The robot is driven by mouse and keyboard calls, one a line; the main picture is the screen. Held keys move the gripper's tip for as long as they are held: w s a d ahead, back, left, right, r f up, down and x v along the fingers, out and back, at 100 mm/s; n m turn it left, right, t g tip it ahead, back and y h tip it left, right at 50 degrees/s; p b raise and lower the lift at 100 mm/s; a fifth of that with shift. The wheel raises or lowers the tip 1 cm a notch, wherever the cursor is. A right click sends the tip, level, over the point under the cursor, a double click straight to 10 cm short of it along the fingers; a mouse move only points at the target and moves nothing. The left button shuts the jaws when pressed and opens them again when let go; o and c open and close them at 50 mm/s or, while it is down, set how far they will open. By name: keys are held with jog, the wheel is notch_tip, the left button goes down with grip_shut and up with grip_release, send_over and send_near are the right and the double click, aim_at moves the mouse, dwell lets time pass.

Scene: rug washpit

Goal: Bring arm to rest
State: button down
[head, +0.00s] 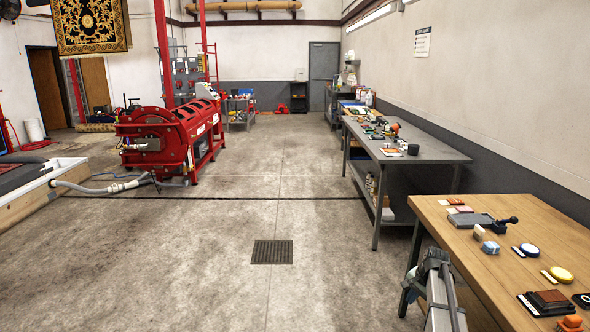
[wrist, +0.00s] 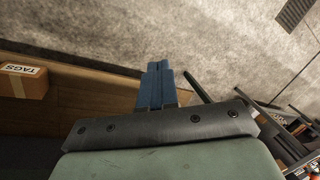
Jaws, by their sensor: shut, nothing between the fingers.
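My gripper (wrist: 158,68) shows in the wrist view, with its two blue fingers pressed together and nothing between them. Beyond the fingertips is bare concrete floor (wrist: 190,45), and the fingers touch nothing that I can see. In the head view, a grey and dark part of my arm stands at the lower right, beside the left edge of the wooden table (head: 440,207). The fingers cannot be made out in that view.
A box marked TAGS (wrist: 22,82) is at the left of the wrist view. The wooden table holds a grey block with a black knob (head: 480,220) and several small items. A grey workbench (head: 435,157) stands beyond. Open floor with a drain grate (head: 272,252) lies left.

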jog(key=s+a+f+n+g, duration=0.25)
jog(key=s+a+f, duration=0.55)
jog(key=s+f, duration=0.45)
jog(key=s+a+f+n+g, duration=0.2)
jog(key=s+a+f+n, duration=0.1)
jog(key=s+a+f, duration=0.75)
jog(key=s+a+f+n+g, duration=0.1)
jog(key=s+f, duration=0.2)
jog(key=s, duration=0.7)
jog(key=s+a+f+n+g+h, duration=0.1)
jog(key=s+f, duration=0.3)
jog(key=s, duration=0.7)
jog(key=s+a+f+n+g, duration=0.3)
jog(key=s, duration=0.7)
jog(key=shift+s+a+f, duration=0.2)
jog(key=shift+s, duration=0.1)
jog(key=shift+n, duration=0.25)
